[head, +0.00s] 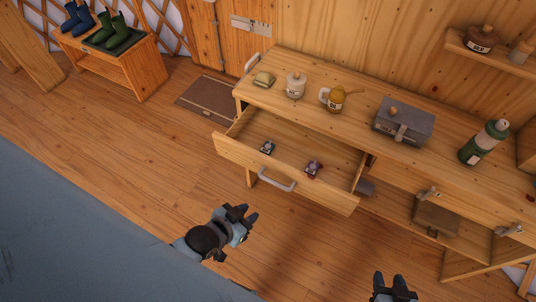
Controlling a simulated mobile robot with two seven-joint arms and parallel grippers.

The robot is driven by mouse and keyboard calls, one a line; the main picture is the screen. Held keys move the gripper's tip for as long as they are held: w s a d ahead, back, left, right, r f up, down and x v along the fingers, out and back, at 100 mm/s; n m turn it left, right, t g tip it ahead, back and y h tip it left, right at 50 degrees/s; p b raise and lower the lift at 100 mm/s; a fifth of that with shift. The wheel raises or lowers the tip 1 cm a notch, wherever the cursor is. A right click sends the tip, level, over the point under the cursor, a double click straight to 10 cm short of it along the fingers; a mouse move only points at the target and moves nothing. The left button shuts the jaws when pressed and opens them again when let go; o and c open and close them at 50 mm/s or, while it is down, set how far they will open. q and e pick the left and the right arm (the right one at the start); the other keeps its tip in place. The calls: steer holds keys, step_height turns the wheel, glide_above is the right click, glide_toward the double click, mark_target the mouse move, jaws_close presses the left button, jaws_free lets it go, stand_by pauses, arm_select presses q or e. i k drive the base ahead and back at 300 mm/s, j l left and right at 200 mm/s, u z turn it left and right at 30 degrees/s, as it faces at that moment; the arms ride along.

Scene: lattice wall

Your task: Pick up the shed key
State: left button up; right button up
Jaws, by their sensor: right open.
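A drawer (229,147) in the wooden workbench is pulled open. My right gripper (391,281) is at the bottom edge, open and empty, apart from the bench.
The drawer handle (277,181) juts forward. A lower door (480,254) stands open at right.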

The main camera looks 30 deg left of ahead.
mark_target(268, 146)
steer(key=i+j, duration=0.1)
steer(key=j, duration=0.35)
steer(key=i+j, duration=0.15)
steer(key=j, duration=0.3)
steer(key=i+j+z, duration=0.1)
steer(key=j, duration=0.35)
steer(key=i+j, duration=0.1)
steer(key=j, duration=0.35)
steer(key=i+j, duration=0.15)
steer(key=j, duration=0.35)
